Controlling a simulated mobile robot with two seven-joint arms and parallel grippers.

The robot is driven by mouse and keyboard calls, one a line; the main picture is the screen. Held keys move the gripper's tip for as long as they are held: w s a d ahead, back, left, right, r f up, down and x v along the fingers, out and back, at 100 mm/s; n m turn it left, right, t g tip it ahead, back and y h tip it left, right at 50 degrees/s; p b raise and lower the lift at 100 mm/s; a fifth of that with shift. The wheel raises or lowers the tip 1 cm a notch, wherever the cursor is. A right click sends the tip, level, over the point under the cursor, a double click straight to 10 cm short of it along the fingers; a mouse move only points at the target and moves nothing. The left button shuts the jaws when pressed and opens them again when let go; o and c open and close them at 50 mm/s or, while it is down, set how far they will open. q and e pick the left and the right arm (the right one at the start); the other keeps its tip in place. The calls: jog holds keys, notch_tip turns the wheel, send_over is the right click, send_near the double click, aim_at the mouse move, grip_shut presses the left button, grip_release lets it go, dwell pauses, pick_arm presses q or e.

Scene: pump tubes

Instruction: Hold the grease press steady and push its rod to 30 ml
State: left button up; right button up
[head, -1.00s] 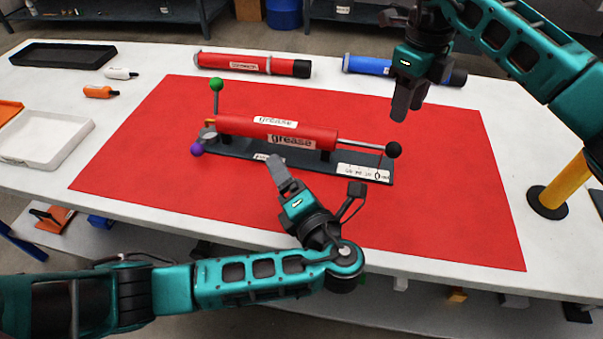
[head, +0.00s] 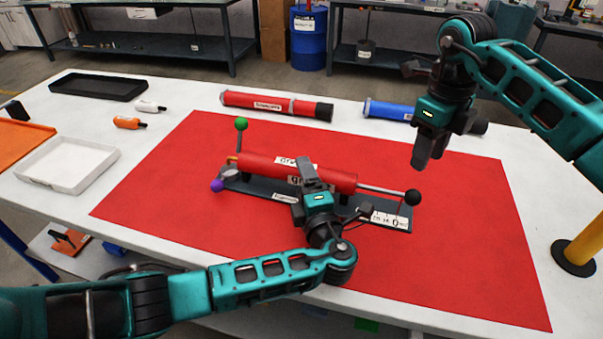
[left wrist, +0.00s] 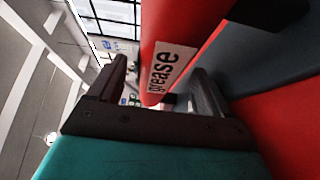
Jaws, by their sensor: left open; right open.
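The red grease press (head: 255,167) lies on its dark base (head: 262,189) on the red mat. Its rod (head: 382,190) sticks out to the right and ends in a black ball knob (head: 413,197). A white scale label (head: 388,220) is on the base below the rod. My left gripper (head: 308,172) is open in front of the press barrel. In the left wrist view the barrel (left wrist: 158,88) with its grease label shows between the open fingers; I cannot tell whether they touch it. My right gripper (head: 427,155) is open and empty above the mat, behind the knob.
A green ball (head: 241,124) and a purple ball (head: 217,185) sit at the press's left end. A red tube (head: 275,105) and a blue tube (head: 388,110) lie at the back. A yellow post (head: 585,248) stands at the right. The mat's right front is clear.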

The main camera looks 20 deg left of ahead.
aim_at(418, 194)
pick_arm(q)
jog(key=shift+x, duration=1.55)
grip_shut()
pick_arm(e)
jog(key=shift+o, duration=1)
jog(key=shift+f, duration=0.1)
jog(key=shift+o, duration=0.8)
jog(key=shift+d+f+n, duration=0.15)
jog(key=shift+f+n, duration=0.05)
jog(key=shift+n, duration=0.1)
jog(key=shift+o, duration=0.2)
jog(key=f+n+y, duration=0.1)
jog(key=s+d+f+n+t, duration=0.1)
jog(key=n, duration=0.1)
jog(key=shift+d+t+y, duration=0.15)
jog(key=shift+t+y, duration=0.15)
jog(key=shift+y, duration=0.1)
jog(key=shift+w+a+f+n+t+y, duration=0.25)
jog(key=shift+f+n, duration=0.4)
jog(key=shift+f, duration=0.9)
jog(key=shift+w+a+f+n+t+y, duration=0.1)
jog(key=shift+a+f+n+t+y, duration=0.45)
jog(key=shift+f, duration=1.05)
jog(key=shift+w+f+n+t, duration=0.15)
jog(key=shift+f+n, duration=0.65)
jog(key=shift+f, duration=0.75)
